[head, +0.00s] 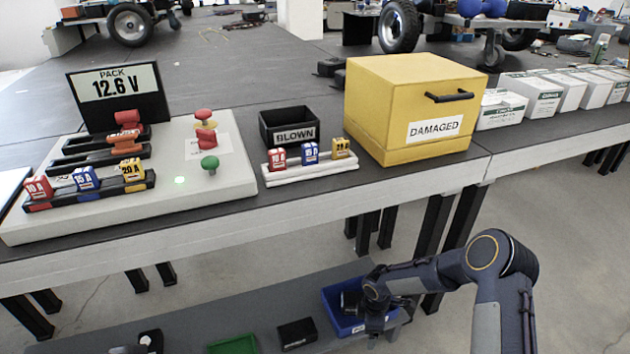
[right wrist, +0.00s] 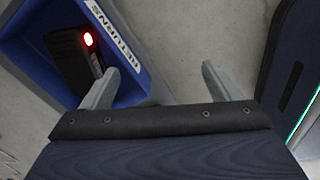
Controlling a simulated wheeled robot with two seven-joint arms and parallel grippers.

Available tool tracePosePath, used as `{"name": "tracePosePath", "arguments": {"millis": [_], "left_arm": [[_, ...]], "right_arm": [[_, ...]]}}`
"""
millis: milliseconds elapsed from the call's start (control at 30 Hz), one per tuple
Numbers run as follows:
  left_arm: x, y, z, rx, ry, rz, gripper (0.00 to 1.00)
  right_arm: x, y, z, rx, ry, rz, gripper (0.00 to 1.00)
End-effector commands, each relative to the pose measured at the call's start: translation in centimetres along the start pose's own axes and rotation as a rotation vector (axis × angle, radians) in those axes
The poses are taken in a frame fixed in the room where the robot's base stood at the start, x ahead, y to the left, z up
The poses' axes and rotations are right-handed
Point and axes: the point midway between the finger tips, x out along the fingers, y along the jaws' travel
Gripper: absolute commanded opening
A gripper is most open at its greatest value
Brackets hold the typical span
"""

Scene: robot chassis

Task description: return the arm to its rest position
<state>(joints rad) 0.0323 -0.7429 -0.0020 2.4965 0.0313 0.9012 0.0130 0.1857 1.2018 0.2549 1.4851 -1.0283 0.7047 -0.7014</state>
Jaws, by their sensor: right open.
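My right arm (head: 495,285) comes in at the lower right of the head view and reaches down toward the low shelf. My right gripper (right wrist: 160,75) is open, with nothing between its fingers in the right wrist view. Its left finger overlaps the rim of a blue bin (right wrist: 130,30) labelled RETURNS; I cannot tell if they touch. A black device (right wrist: 72,60) with a lit red light lies in that bin. In the head view the blue bin (head: 332,296) is partly hidden by my right arm. My left gripper is not in view.
Above the low shelf (head: 190,325) is the bench edge (head: 300,222). On the bench are a fuse panel (head: 225,175), a BLOWN bin (head: 288,118), a fuse rack (head: 310,170) and a yellow DAMAGED box (head: 400,95). A green tray (head: 232,344) stands on the shelf. Floor at right is clear.

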Motion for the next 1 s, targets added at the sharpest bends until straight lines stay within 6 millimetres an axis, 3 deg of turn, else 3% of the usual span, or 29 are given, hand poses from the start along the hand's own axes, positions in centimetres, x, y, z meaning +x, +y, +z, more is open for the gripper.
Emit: {"name": "tracePosePath", "arguments": {"millis": [367,567,633,767,900,1000], "left_arm": [[0.0,0.0,0.0,0.0,0.0,0.0,0.53],[0.0,0.0,0.0,0.0,0.0,0.0,0.53],[0.0,0.0,0.0,0.0,0.0,0.0,0.53],[0.0,0.0,0.0,0.0,0.0,0.0,0.53],[0.0,0.0,0.0,0.0,0.0,0.0,0.53],[0.0,0.0,0.0,0.0,0.0,0.0,0.53]], "right_arm": [[-6.7,0.4,2.7,0.155,-0.009,0.034,0.83],[-12.9,-0.4,5.0,0.313,-0.004,0.067,0.83],[-15.8,-1.2,6.0,0.391,0.002,0.084,0.83],[-22.0,-3.9,8.1,0.587,0.035,0.117,0.83],[-27.8,-8.4,9.7,0.818,0.102,0.142,0.83],[-31.0,-12.1,10.3,0.982,0.172,0.153,0.83]]}}
